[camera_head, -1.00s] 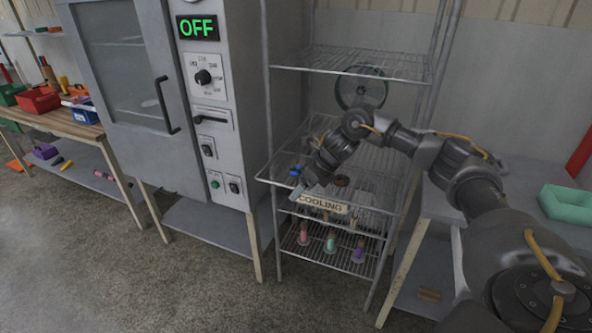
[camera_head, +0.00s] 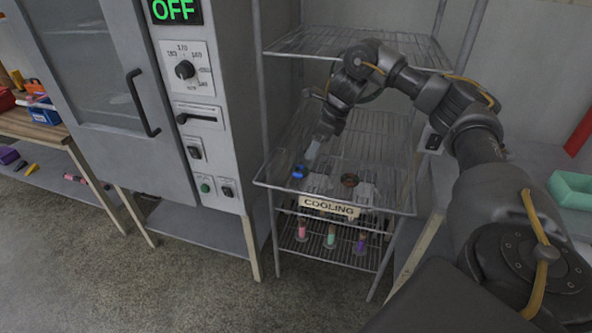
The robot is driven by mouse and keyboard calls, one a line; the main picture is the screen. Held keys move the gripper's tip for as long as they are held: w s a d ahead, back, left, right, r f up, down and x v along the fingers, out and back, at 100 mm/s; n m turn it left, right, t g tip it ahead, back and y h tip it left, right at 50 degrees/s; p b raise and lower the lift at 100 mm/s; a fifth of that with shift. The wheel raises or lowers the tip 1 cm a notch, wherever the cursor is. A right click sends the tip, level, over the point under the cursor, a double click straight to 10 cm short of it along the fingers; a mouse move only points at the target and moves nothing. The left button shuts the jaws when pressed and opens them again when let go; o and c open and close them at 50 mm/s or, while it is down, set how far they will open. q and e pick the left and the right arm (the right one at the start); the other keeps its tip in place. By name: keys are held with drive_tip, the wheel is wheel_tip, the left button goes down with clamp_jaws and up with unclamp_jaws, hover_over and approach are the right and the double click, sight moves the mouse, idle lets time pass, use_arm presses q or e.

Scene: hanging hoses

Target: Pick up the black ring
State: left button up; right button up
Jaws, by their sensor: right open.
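A small dark ring (camera_head: 349,180), black to brown in this light, lies on the wire shelf behind the COOLING sign. My right gripper (camera_head: 312,150) reaches in over the shelf from the right arm. It points down, open and empty, up and to the left of the ring and apart from it. A blue piece (camera_head: 299,172) lies on the same shelf at the left, below the gripper's tips. My left gripper is not in view.
The COOLING sign (camera_head: 329,206) hangs on the shelf's front edge. Another wire shelf (camera_head: 345,46) is above my right wrist. Several coloured pieces stand on the lower shelf (camera_head: 330,252). A grey oven (camera_head: 222,160) stands close at left.

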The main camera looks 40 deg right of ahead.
sight(303, 172)
drive_tip(key=x, duration=0.4)
drive_tip(key=shift+w+f, duration=0.1)
drive_tip(key=shift+f, duration=0.35)
drive_tip(key=shift+a+f+p, duration=0.2)
drive_tip(key=shift+f+p, duration=0.05)
drive_tip(key=shift+p, duration=0.1)
drive_tip(key=p+x, duration=0.1)
drive_tip(key=x, duration=0.2)
drive_tip(key=shift+a+f, duration=0.1)
drive_tip(key=shift+f, duration=0.3)
drive_tip(key=shift+w+f, duration=0.1)
drive_tip(key=shift+f, duration=0.3)
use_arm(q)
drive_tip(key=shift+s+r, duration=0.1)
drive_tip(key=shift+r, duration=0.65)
use_arm(e)
drive_tip(key=shift+a, duration=0.1)
